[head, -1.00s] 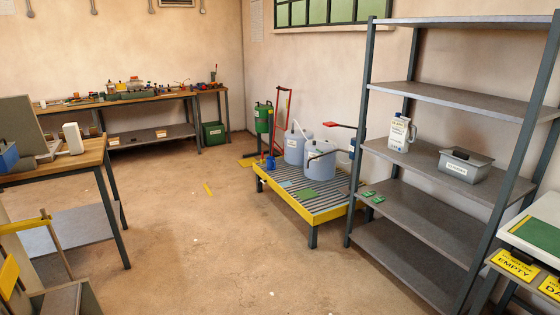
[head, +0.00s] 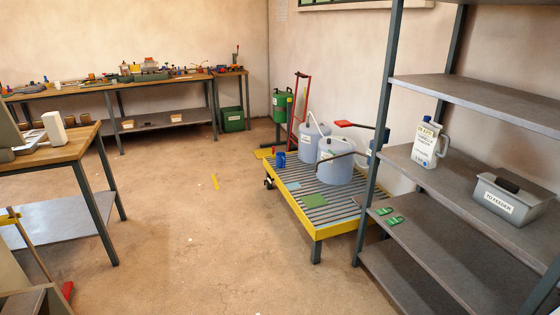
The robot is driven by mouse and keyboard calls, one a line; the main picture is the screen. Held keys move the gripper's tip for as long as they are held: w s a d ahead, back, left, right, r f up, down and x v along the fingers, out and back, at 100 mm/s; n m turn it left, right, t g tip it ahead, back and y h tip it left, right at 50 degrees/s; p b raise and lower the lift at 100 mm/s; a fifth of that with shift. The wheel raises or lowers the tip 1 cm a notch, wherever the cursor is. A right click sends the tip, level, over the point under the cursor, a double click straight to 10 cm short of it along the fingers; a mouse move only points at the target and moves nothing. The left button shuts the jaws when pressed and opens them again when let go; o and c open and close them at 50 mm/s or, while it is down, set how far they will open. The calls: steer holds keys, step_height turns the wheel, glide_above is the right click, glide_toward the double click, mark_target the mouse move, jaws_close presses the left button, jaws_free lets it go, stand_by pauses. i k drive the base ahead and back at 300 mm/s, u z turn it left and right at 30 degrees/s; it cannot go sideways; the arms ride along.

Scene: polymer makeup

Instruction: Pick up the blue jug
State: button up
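A small blue jug-like vessel (head: 280,160) stands at the back left of the yellow-rimmed slatted platform (head: 301,226), left of two large grey-blue drums. It is small in the view, so its handle and opening cannot be made out clearly. The nearer drum (head: 336,163) and the farther drum (head: 312,143) stand upright on the platform. My gripper is not in view, so whether it holds anything is hidden.
A wooden table (head: 60,150) stands at left. Open floor (head: 190,240) lies between table and platform. A red-framed hand truck (head: 299,105) stands behind the drums.

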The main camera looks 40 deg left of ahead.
mark_target(282, 161)
steer(key=u, duration=2.2)
steer(key=i, duration=3.75)
steer(key=z, duration=1.15)
steer(key=i, duration=0.8)
steer(key=u, duration=0.25)
